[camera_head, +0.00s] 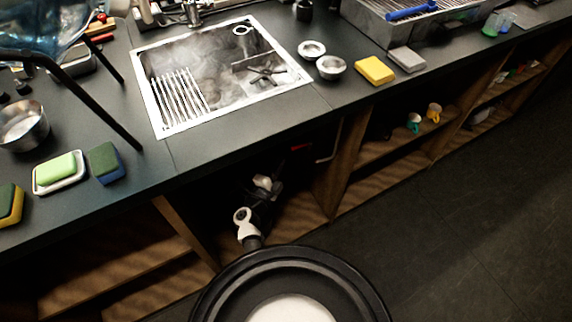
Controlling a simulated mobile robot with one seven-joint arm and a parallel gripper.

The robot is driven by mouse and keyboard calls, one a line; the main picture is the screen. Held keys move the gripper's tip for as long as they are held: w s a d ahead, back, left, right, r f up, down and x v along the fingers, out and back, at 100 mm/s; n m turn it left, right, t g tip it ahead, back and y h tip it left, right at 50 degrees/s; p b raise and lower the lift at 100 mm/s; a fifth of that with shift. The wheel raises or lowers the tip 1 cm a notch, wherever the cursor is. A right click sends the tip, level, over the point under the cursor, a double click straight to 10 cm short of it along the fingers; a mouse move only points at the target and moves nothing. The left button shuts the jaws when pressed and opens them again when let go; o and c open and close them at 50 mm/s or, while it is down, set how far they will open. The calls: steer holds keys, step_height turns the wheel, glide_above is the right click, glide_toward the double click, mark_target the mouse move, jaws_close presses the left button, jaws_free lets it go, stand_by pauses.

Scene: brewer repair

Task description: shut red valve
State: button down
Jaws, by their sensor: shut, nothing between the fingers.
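The red valve (298,147) shows as a small red shape in the dark open space under the counter, below the sink. Its handle's exact angle is too dark and small to tell. My arm reaches into that space from below. My gripper (277,184) is a dim, dark shape below and to the left of the valve. It is shut and empty, and its fingertips are hard to make out. I see no clear contact between it and the valve.
A pale pipe (331,142) runs right of the valve. A wooden divider (338,165) bounds the space on the right, and shelves (120,285) lie to the left. The sink (215,75) is set in the dark counter (200,150) above. The floor at right is clear.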

steer(key=a, duration=0.2)
steer(key=a+b, duration=0.1)
steer(key=a, duration=0.2)
steer(key=shift+a+f, duration=0.3)
steer(key=shift+f, duration=0.05)
